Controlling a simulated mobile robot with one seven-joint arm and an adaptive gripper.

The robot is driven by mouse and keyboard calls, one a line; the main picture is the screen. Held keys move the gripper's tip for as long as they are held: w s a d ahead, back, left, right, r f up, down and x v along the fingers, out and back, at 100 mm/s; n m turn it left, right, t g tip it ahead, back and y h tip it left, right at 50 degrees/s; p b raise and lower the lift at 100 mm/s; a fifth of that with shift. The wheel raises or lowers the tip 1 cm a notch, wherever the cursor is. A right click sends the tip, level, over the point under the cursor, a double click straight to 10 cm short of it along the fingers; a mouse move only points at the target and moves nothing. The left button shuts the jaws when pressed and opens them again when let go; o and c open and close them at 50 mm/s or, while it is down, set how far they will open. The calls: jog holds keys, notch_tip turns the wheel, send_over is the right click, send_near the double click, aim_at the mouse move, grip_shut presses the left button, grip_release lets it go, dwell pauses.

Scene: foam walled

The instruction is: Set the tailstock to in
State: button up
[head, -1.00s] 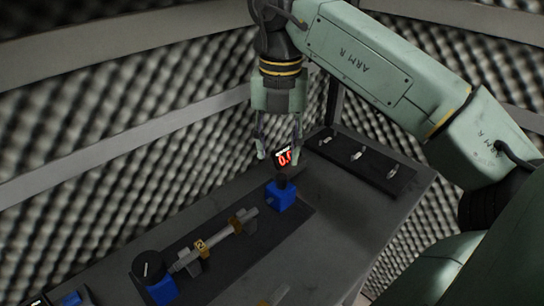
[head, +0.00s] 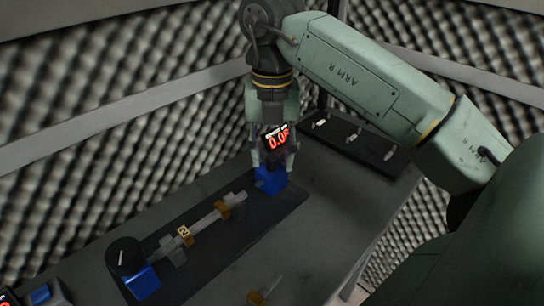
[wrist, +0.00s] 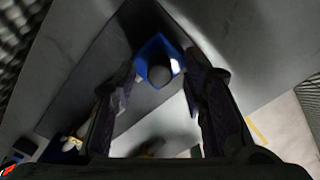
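The tailstock is taken to be the blue block (head: 270,181) at the right end of a dark bed plate (head: 225,238). It also shows in the wrist view (wrist: 156,54), with a grey round part on it. My gripper (head: 274,164) points down right over this block, its fingers apart on either side. In the wrist view my gripper (wrist: 160,78) is open, with the block between and beyond the fingertips. Contact cannot be told. The block's top is largely hidden by the fingers in the head view.
A black dial (head: 124,254) on a blue base stands at the bed's left end. A grey bar with brass-coloured parts (head: 186,235) lies between. A red-digit display (head: 278,138) shows at my gripper. A switch panel (head: 352,137) is behind right. Foam walls stand behind.

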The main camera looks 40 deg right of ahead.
jog(key=shift+c, duration=0.3)
grip_shut()
dwell(0.6)
